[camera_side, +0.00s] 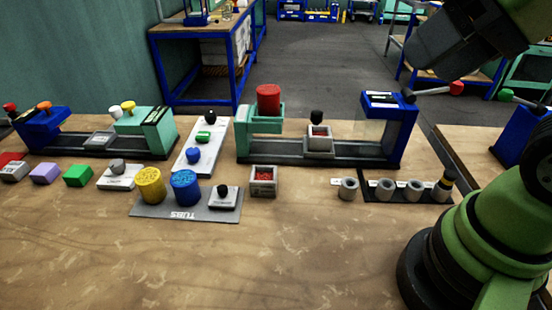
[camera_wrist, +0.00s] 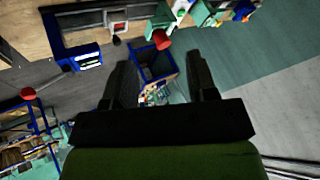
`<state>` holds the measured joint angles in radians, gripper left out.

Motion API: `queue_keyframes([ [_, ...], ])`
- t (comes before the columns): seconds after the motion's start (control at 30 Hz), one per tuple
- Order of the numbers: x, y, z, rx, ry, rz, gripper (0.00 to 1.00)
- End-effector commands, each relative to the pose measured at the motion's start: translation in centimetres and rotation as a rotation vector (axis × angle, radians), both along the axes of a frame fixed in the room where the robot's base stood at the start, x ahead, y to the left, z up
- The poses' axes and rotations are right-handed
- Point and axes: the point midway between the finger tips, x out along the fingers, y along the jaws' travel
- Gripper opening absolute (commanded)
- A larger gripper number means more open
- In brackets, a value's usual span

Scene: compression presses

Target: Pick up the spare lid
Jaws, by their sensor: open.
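My gripper (camera_wrist: 160,72) shows in the wrist view as two dark fingers standing apart, with nothing between them. It is well away from the bench items. In the side view, a grey slab with a black knob (camera_side: 223,196) sits on the right of the grey TUBS mat (camera_side: 165,212). A pale slab with a grey knob (camera_side: 118,176) lies left of the mat. Both look like lids; I cannot tell which is the spare. An open grey tub with red contents (camera_side: 263,182) stands right of the mat.
Yellow (camera_side: 150,186) and blue (camera_side: 186,187) tubs stand on the mat. Behind are a press with a red cylinder (camera_side: 268,100) and a blue-and-green press (camera_side: 42,127). Several grey cups (camera_side: 385,189) sit at right. The front of the wooden bench (camera_side: 270,260) is clear.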

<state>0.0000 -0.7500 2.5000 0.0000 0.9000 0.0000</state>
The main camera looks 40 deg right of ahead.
Motion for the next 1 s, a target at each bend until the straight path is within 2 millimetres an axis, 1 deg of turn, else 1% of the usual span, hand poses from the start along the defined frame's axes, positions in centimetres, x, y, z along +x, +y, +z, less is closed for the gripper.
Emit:
queue_keyframes([
  [0.23,0.2,0.0,0.0,-0.02,0.001,0.022,0.52],
  [0.27,0.5,0.0,0.0,-0.039,0.002,0.042,0.52],
  [0.37,2.0,-0.2,-0.1,-0.165,0.008,0.186,0.52],
  [0.47,4.7,-0.1,-0.5,-0.379,0.011,0.448,0.52],
  [0.5,6.0,0.0,-0.8,-0.476,0.012,0.579,0.52],
  [0.57,8.1,0.5,-1.5,-0.622,0.009,0.786,0.52],
  [0.6,9.5,0.9,-2.0,-0.717,0.006,0.928,0.52],
  [0.67,11.4,1.6,-3.1,-0.853,-0.002,1.148,0.52],
  [0.7,12.7,2.3,-4.0,-0.94,-0.011,1.297,0.52],
  [0.77,14.5,3.4,-5.5,-1.065,-0.027,1.528,0.52],
  [0.8,15.7,4.3,-6.6,-1.146,-0.041,1.684,0.52],
  [0.87,17.2,5.7,-8.5,-1.257,-0.069,1.924,0.52],
  [0.9,18.0,6.7,-9.9,-1.327,-0.093,2.083,0.52],
  [0.97,19.0,8.2,-12.0,-1.419,-0.136,2.313,0.52],
  [1.0,19.5,9.1,-13.4,-1.473,-0.167,2.455,0.52],
])
